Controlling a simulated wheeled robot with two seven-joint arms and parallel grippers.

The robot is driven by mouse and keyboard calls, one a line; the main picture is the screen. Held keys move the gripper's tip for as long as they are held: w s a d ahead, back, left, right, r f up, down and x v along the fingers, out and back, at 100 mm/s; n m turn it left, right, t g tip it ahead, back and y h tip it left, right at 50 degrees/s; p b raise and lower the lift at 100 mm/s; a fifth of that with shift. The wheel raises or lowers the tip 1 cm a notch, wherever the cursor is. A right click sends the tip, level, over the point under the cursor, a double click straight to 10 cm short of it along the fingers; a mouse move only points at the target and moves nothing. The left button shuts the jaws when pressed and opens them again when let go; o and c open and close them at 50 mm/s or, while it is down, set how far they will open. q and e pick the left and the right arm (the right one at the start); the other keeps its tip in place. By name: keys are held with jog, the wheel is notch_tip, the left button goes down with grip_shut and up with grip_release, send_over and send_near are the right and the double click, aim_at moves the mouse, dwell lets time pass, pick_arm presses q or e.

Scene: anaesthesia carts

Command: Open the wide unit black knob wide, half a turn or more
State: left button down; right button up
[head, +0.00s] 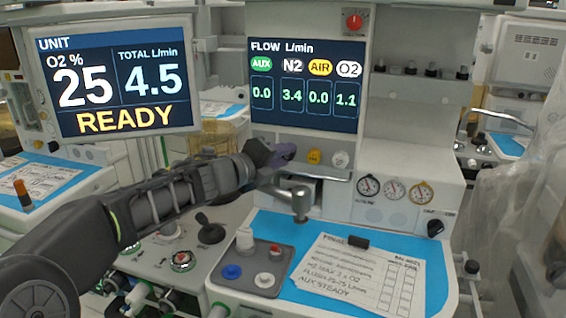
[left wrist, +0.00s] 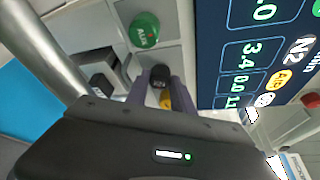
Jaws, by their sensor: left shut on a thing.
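The wide unit's black knob (left wrist: 160,74) shows in the left wrist view between the two purple fingers of my left gripper (left wrist: 161,92), which is shut on it. In the head view my left gripper (head: 281,154) is at the knob row under the flow display (head: 306,85), and it hides the black knob there. The display reads AUX 0.0, N2 3.4, AIR 0.0 and O2 1.1. My right gripper is in neither view.
Beside the black knob are a yellow knob (head: 314,156), a white knob (head: 340,159) and a green AUX knob (left wrist: 144,30). A metal pipe (head: 298,196) stands just below my gripper. The unit screen (head: 112,82) reads READY. A paper checklist (head: 358,275) lies on the blue mat.

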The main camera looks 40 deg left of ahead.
pick_arm(q)
jog(key=shift+f+n, duration=0.15)
jog(key=shift+n, duration=0.35)
jog(key=shift+b, duration=0.3)
jog(key=c, duration=1.1)
grip_release()
jog(key=shift+s, duration=0.1)
jog(key=shift+t, duration=0.3)
jog(key=s, duration=0.2)
jog(key=s+p, duration=0.1)
jog(key=s, duration=0.1)
jog(key=s+r, duration=0.1)
jog(key=s, duration=0.1)
jog(key=shift+s+a, duration=0.15)
jog(key=shift+s, duration=0.65)
jog(key=shift+r+p, duration=0.1)
jog(key=shift+p, duration=0.2)
